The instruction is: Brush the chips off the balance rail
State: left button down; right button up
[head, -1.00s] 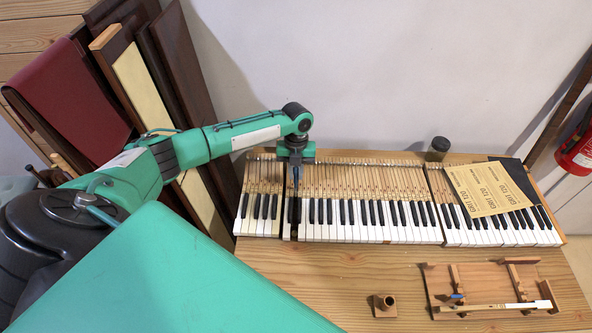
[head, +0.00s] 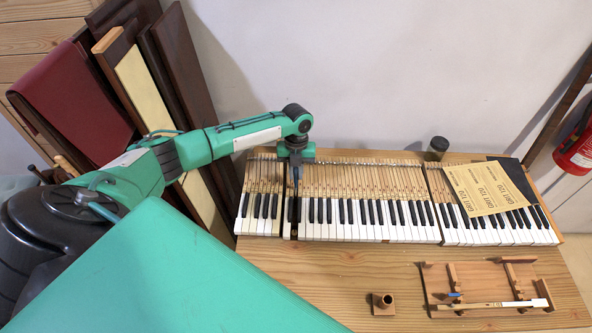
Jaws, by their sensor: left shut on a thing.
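My left gripper (head: 296,165) points down over the keyboard, near the left end of the key rows. It is shut on a thin dark-blue tool (head: 296,178), seemingly the brush, whose lower end is hard to make out. Under it is a narrow dark gap (head: 290,228) between the piano keys (head: 365,225), where a key is out. The balance rail lies down in this gap, mostly hidden by the tool and gripper. Chips are too small to tell. My right gripper is not in view.
Sandpaper sheets (head: 478,188) lie over the keys at right. A dark jar (head: 436,148) stands behind. A wooden jig (head: 440,278) with a loose key (head: 495,304) and a small wooden holder (head: 383,303) sit in front. Bare tabletop (head: 340,268) lies between. Panels (head: 195,90) lean at left.

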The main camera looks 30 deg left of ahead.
pick_arm(q)
jog(key=shift+s, duration=0.1)
jog(key=shift+w+r, duration=0.1)
jog(key=shift+w, duration=0.1)
jog(key=shift+s+p, duration=0.1)
jog(key=shift+p, duration=0.25)
jog(key=shift+s+p, duration=0.1)
jog(key=shift+p, duration=0.25)
dwell(0.3)
jog(key=shift+w+a, duration=0.1)
jog(key=shift+w, duration=0.1)
dwell(0.3)
jog(key=shift+r+p, duration=2.95)
jog(key=shift+r, duration=0.8)
